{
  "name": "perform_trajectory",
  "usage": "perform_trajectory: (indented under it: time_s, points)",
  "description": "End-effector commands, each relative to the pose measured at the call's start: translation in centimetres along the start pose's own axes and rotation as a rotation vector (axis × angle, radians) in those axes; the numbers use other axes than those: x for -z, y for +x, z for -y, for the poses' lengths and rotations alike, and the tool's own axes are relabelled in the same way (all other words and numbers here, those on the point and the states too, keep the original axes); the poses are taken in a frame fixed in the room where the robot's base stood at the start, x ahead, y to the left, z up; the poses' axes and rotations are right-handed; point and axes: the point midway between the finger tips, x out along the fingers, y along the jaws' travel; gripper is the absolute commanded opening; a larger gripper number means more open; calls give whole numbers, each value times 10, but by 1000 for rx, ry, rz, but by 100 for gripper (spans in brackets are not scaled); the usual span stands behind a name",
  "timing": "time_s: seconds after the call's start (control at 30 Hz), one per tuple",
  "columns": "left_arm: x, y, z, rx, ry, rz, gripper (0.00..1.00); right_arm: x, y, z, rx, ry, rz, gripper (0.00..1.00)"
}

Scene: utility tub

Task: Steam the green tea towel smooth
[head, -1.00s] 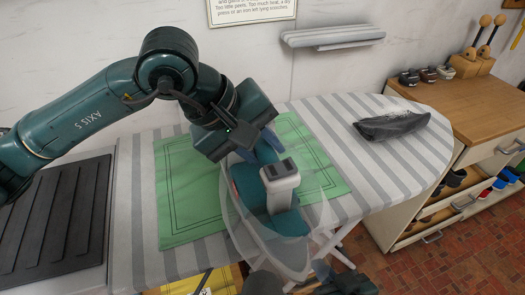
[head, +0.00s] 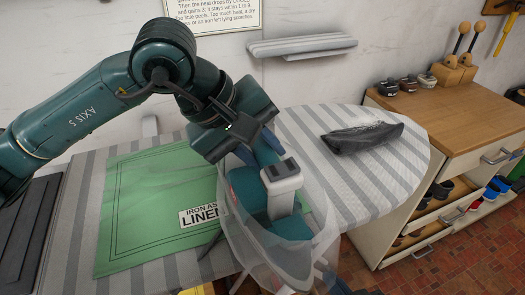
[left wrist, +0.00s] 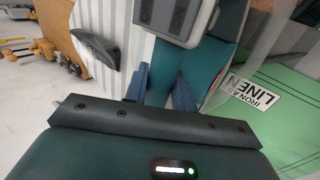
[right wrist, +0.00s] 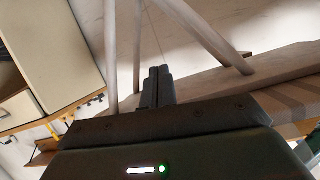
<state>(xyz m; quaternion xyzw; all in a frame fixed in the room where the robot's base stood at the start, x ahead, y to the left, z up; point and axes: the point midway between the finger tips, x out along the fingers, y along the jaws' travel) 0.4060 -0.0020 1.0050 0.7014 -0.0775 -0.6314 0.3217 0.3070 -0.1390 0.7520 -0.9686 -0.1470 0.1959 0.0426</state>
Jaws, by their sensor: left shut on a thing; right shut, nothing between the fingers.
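The green tea towel (head: 150,195) lies on the striped ironing board, with dark border lines and a white label reading "IRON AS LINEN". Its right part is hidden behind the iron. My left gripper (head: 258,155) is shut on a teal iron (head: 250,190) with a grey top piece and a clear shell, over the towel's right side. The iron also shows in the left wrist view (left wrist: 220,55). I cannot tell whether it touches the cloth. My right gripper (right wrist: 158,75) is shut and empty, low down beside the pale board legs.
A ribbed dark panel (head: 25,235) lies at left.

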Motion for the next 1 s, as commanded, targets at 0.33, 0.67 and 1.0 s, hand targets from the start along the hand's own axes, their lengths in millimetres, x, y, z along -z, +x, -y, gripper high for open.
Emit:
perform_trajectory:
  time_s: [0.33,0.67,1.0]
  points:
    - [-2,-45,-26,-11,0,-7,0,-5,4,10,24,17,66,0]
    - [-5,-71,-38,-11,-1,-8,0,-6,11,12,30,31,103,0]
    - [-6,-72,-38,-11,-2,-8,0,-5,14,12,31,29,98,0]
